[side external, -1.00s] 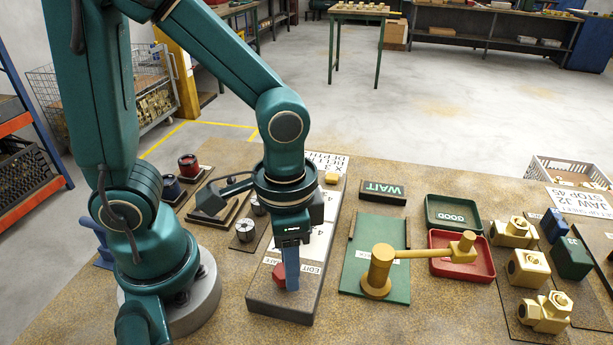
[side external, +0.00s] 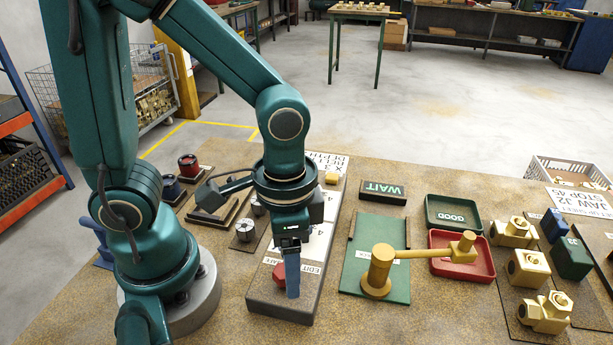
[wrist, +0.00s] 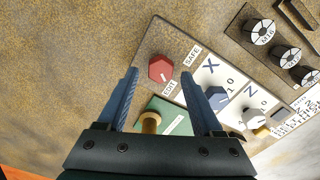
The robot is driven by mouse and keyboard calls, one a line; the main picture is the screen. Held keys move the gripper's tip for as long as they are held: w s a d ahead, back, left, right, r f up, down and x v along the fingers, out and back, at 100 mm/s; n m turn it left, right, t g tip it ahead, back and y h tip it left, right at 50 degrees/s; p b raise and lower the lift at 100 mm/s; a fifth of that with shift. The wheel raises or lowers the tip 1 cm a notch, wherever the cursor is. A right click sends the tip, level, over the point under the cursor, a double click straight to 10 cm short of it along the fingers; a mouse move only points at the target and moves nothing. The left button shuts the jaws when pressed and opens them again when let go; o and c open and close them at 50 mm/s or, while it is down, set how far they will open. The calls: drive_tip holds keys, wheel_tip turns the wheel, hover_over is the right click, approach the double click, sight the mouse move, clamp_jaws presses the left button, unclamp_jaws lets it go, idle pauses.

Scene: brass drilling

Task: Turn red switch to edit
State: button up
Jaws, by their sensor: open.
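The red switch (wrist: 160,69) is a faceted knob on a grey panel (side external: 265,310), with a SAFE label (wrist: 192,55) and an EDIT label (wrist: 169,89) beside it. Its white mark points toward the EDIT side in the wrist view. In the side view the red switch (side external: 279,274) is partly hidden behind a blue finger. My gripper (side external: 291,280) is pointing down over the panel end. In the wrist view my gripper (wrist: 163,82) is open, its blue fingers apart with the switch seen beyond and between their tips. I cannot tell whether a finger touches the switch.
A blue X knob (wrist: 219,97) and a white Z knob (wrist: 252,118) share the panel. The WAIT sign (side external: 382,189) stands behind. Bare bench lies in front.

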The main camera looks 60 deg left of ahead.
drive_tip(key=shift+r, duration=2.45)
drive_tip(key=shift+w+a+r, duration=0.2)
drive_tip(key=shift+w+r, duration=0.05)
drive_tip(key=shift+r, duration=0.05)
drive_tip(key=a+r+n+t, duration=0.4)
drive_tip(key=a+t, duration=0.1)
drive_tip(key=shift+s+r+t, duration=0.15)
drive_tip(key=shift+s+t, duration=0.05)
drive_tip(key=shift+t, duration=0.1)
